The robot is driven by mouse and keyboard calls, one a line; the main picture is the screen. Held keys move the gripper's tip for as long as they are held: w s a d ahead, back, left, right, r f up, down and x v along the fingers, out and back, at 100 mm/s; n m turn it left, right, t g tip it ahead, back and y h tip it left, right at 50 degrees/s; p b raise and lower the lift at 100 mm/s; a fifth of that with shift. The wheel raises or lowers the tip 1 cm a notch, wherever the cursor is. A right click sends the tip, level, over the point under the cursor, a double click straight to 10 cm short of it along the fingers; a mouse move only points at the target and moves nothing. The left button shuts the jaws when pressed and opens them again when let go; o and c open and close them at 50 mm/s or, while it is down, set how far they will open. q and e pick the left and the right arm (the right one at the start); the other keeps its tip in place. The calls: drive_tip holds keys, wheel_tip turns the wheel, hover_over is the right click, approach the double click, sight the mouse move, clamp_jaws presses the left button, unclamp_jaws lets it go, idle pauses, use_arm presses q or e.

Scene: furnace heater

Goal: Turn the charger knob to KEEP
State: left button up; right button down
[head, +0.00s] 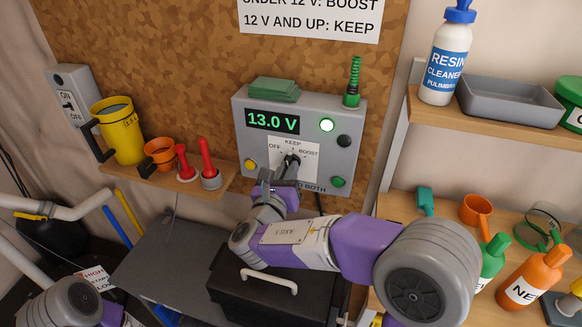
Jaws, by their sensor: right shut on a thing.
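The charger (241,150) is a grey box on the cork wall, with a green display reading 13.0 V and a lit green lamp. Its black knob (292,159) sits on a white dial plate (306,170) marked OFF at left, KEEP at top and BOOST at right. My right gripper (289,168) is at the dial from below, shut on the knob. The gripper partly covers the knob, so I cannot tell surely which mark it points to. Of my left arm only a link shows at bottom left; its gripper is out of view.
A sign (310,20) above reads 12 V AND UP: KEEP. A small shelf left of the charger holds a yellow jug (122,130), an orange cup (160,154) and red-handled items (208,165). A black case (237,284) lies below my right arm. Bottles and tools crowd the right shelves.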

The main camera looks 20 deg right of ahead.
drive_tip(key=shift+f+m+b, duration=0.1)
drive_tip(key=shift+m+b, duration=1.3)
drive_tip(key=shift+b, duration=0.2)
drive_tip(key=c, duration=1)
unclamp_jaws()
drive_tip(key=shift+s, duration=0.1)
drive_tip(key=v, duration=0.7)
